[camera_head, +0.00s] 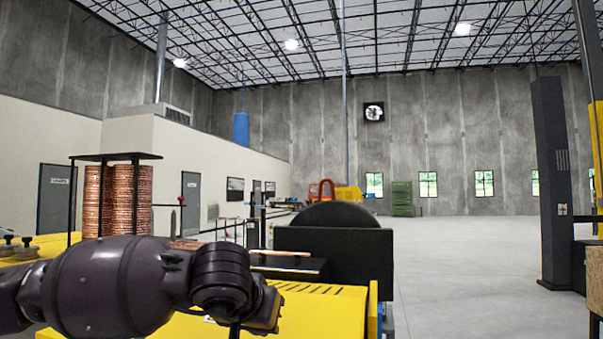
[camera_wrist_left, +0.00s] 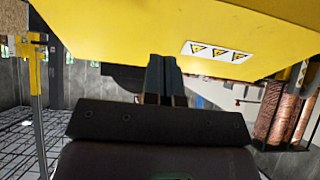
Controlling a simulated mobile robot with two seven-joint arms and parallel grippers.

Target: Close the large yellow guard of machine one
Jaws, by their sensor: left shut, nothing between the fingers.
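The large yellow guard (camera_head: 320,312) fills the lower middle of the head view, with dark slots along its top. In the left wrist view a yellow panel (camera_wrist_left: 130,35) with three warning triangles spans the top, and appears to be the same guard. My left gripper (camera_wrist_left: 163,62) is shut and empty, with its fingertips at the panel's lower edge. I cannot tell whether they touch it. In the head view my left arm crosses the lower left, partly covering the guard. My right gripper is not in view.
Copper coils (camera_head: 118,200) stand in a black rack at the left. A black machine housing (camera_head: 345,255) rises behind the guard. A dark column (camera_head: 553,180) stands at the right. Open grey floor (camera_head: 460,270) lies between housing and column.

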